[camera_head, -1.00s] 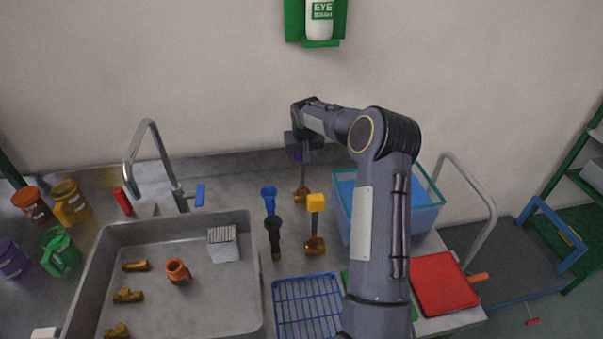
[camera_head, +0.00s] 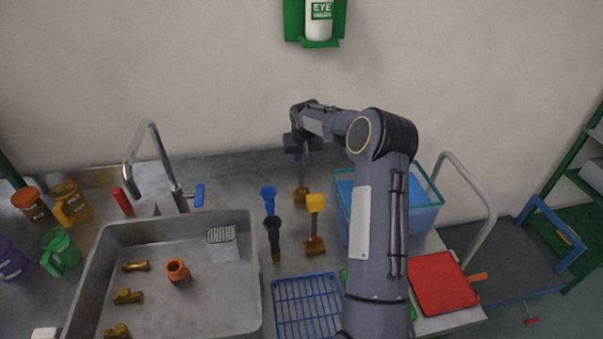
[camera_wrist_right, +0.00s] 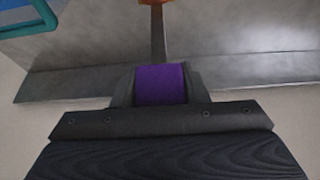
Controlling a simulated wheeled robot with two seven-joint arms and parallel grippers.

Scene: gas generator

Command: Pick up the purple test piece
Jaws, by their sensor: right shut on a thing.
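The purple test piece (camera_wrist_right: 161,84) shows in the right wrist view as a purple block between my right gripper's fingers (camera_wrist_right: 160,88). A thin grey stem runs from it to an orange-brown base at the top of that view. In the head view my right gripper (camera_head: 299,152) is at the back of the counter, shut on the purple top, and mostly hides it. The stem and the brown base (camera_head: 300,195) show below the gripper, upright. I cannot tell whether the base touches the counter. My left gripper is not in view.
A blue-topped piece (camera_head: 268,198), a black piece (camera_head: 273,235) and a yellow-topped piece (camera_head: 315,225) stand close by. A clear blue tub (camera_head: 430,215) is to the right, a blue wire rack (camera_head: 307,305) in front, a metal sink (camera_head: 190,300) to the left.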

